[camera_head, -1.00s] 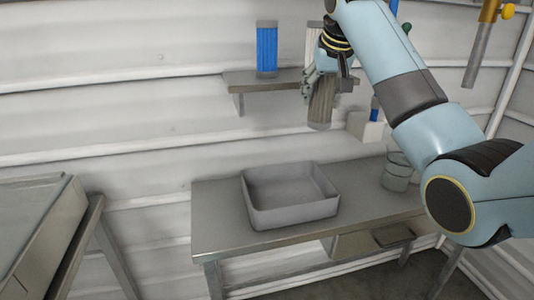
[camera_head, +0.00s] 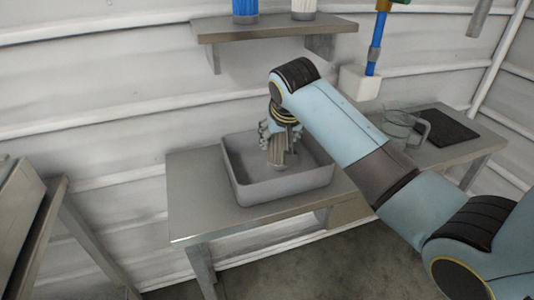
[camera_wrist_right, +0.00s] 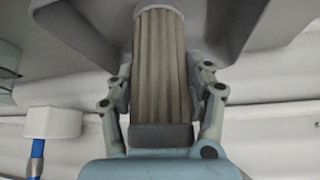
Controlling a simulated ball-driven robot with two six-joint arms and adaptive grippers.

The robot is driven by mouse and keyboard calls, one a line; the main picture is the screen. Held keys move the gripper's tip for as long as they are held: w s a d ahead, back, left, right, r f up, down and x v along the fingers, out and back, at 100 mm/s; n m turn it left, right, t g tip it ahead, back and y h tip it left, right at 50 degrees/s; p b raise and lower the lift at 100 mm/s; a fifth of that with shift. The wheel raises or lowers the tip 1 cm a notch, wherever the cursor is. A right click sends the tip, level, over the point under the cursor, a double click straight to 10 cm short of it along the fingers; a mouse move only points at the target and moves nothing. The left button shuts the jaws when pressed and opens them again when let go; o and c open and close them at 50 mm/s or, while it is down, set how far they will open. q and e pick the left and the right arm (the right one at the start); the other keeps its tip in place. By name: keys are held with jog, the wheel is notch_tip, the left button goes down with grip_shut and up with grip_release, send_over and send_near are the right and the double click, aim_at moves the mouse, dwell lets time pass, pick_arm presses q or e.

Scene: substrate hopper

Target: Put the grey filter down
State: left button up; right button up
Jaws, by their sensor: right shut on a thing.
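The grey filter (camera_head: 277,153) is a pleated cylinder, held upright in my right gripper (camera_head: 276,143). In the head view it is inside the outline of the grey tray (camera_head: 283,188) on the table; I cannot tell whether its lower end touches the tray's floor. In the right wrist view the filter (camera_wrist_right: 160,70) runs up the middle between the two fingers of my right gripper (camera_wrist_right: 163,100), which are shut on it. A pale end cap shows at its far end. My left gripper is not in view.
The tray stands on a metal table (camera_head: 195,205). A clear jug (camera_head: 398,125) and a dark mat (camera_head: 445,126) are to its right. A wall shelf (camera_head: 270,28) above holds a blue filter (camera_head: 245,10) and a white one (camera_head: 304,8). A white box (camera_head: 359,84) is on the wall.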

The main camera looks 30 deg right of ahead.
jog(key=shift+w+a+f, duration=0.25)
jog(key=shift+w+f, duration=0.2)
jog(key=shift+f, duration=0.55)
jog(key=shift+w+a+f, duration=0.25)
jog(key=shift+w+f, duration=0.2)
jog(key=shift+f, duration=0.5)
jog(key=shift+w+a+f, duration=0.25)
jog(key=shift+w+f, duration=0.2)
jog(key=shift+f, duration=0.55)
jog(key=shift+f, duration=0.15)
jog(key=o, duration=1.3)
